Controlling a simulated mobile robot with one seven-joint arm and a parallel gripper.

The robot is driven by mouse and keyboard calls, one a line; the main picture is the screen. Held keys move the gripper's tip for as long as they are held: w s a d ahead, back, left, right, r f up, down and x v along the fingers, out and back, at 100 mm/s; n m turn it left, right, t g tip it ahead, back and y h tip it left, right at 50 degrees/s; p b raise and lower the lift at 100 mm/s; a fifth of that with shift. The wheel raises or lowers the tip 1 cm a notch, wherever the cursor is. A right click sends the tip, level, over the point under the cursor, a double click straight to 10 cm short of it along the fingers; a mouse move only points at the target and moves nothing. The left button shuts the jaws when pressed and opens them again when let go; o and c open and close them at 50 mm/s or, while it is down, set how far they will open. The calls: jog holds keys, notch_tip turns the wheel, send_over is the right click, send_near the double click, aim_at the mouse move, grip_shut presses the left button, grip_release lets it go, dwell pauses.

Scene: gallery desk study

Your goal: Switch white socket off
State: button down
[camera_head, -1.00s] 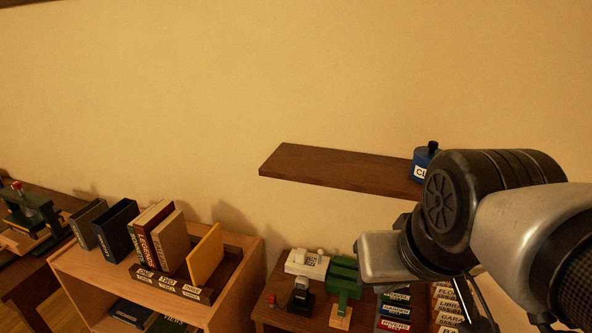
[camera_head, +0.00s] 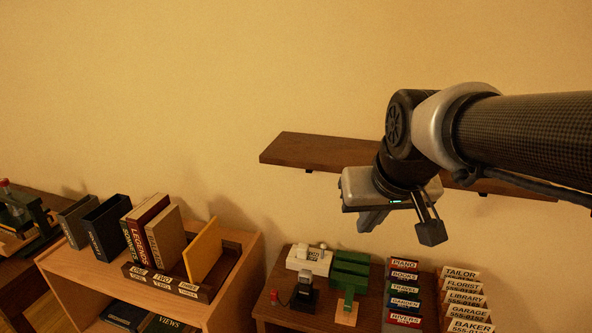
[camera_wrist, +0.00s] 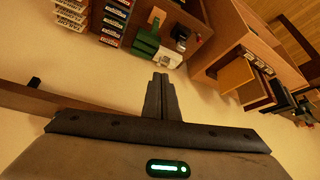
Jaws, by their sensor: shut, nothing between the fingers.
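The white socket (camera_head: 309,261) is a small white block with rounded knobs on top, at the back of the low desk near the wall. It also shows in the wrist view (camera_wrist: 168,58), beyond my fingertips and beside a green object. Its lettering and the position of any switch are too small to tell. My gripper (camera_head: 370,223) is above and to the right of the socket, apart from it and clear of the desk. In the wrist view its fingers (camera_wrist: 160,77) are together with nothing between them.
A green holder (camera_head: 350,272) stands right of the socket, with a dark stamp-like object (camera_head: 304,293) in front. Card racks (camera_head: 463,300) fill the desk's right side. A wall shelf (camera_head: 310,151) is behind my arm. A bookcase (camera_head: 90,268) stands left.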

jog(key=w+f+b, duration=0.5)
jog(key=w+f, duration=0.5)
jog(key=w, duration=0.3)
jog(key=n+t+b, duration=0.1)
jog(key=n+b, duration=0.1)
jog(key=b, duration=0.5)
send_over(323, 251)
jog(key=s, duration=0.4)
notch_tip(323, 251, down, 15)
jog(key=shift+s+a+h, duration=0.15)
jog(key=shift+a+h, duration=0.15)
jog(key=b+x, duration=0.1)
jog(key=x, duration=0.9)
jog(key=shift+s+a+r, duration=0.15)
jog(key=shift+s, duration=0.25)
jog(key=shift+s+a, duration=0.1)
jog(key=shift+s, duration=0.25)
jog(key=shift+s+a+b, duration=0.25)
jog(key=shift+s+b, duration=0.15)
jog(key=shift+s, duration=0.5)
